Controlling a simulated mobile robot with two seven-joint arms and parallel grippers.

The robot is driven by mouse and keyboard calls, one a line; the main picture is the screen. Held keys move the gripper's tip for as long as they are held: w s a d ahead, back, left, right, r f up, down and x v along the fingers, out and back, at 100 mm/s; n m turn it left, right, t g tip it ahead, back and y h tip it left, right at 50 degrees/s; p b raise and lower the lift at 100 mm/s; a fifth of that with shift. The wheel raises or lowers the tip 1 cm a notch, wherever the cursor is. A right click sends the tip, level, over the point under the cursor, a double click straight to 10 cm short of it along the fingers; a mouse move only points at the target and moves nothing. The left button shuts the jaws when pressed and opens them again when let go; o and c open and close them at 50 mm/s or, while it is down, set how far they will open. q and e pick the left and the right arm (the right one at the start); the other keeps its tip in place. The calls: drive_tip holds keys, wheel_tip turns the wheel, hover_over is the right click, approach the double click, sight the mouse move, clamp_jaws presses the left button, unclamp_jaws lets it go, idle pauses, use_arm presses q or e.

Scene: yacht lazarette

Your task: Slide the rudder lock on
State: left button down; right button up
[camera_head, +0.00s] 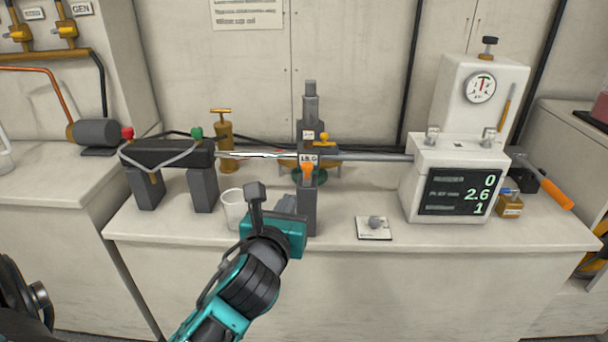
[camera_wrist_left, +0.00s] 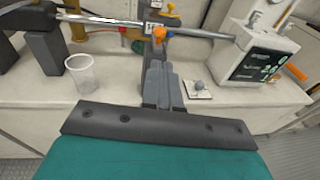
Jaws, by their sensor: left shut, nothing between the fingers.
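A metal rod (camera_head: 373,157) runs from a dark block on two posts (camera_head: 167,153) at left to a white gauge box (camera_head: 460,155) at right. Between them it passes a grey upright post (camera_head: 310,105) with a small label, an orange knob (camera_head: 308,171) and a yellow knob (camera_head: 324,139). I cannot tell which part is the rudder lock. My left gripper (camera_head: 288,203) is shut and empty, in front of the post and below the rod. In the left wrist view its fingertips (camera_wrist_left: 157,68) appear just below the orange knob; contact is unclear. My right gripper is not in view.
A clear cup (camera_head: 233,209) stands left of my left gripper. A white card with a grey knob (camera_head: 375,226) lies to its right. A brass pump-like piece (camera_head: 223,128) stands behind. An orange-handled tool (camera_head: 552,191) and small brass padlock (camera_head: 510,204) lie right.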

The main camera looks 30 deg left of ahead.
use_arm(q)
drive_tip(key=shift+w, duration=0.15)
drive_tip(key=b, duration=0.2)
approach(303, 166)
drive_tip(key=x, duration=0.5)
drive_tip(key=shift+w+d+f, duration=0.3)
drive_tip(key=shift+w, duration=0.05)
drive_tip(key=shift+w+a, duration=0.15)
drive_tip(key=shift+w, duration=0.25)
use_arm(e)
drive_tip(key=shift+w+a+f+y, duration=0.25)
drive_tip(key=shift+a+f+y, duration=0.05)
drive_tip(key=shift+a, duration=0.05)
use_arm(q)
drive_tip(key=shift+a+r+p+x, duration=0.15)
drive_tip(key=shift+p+x, duration=0.35)
drive_tip(key=shift+x, duration=0.4)
drive_tip(key=shift+a+r+p+x, duration=0.1)
drive_tip(key=shift+p+x, duration=0.35)
drive_tip(key=shift+x, duration=0.45)
drive_tip(key=shift+s+r, duration=0.1)
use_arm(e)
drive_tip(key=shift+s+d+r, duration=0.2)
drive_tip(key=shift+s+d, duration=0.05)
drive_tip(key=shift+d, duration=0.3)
use_arm(q)
drive_tip(key=shift+a+r, duration=0.1)
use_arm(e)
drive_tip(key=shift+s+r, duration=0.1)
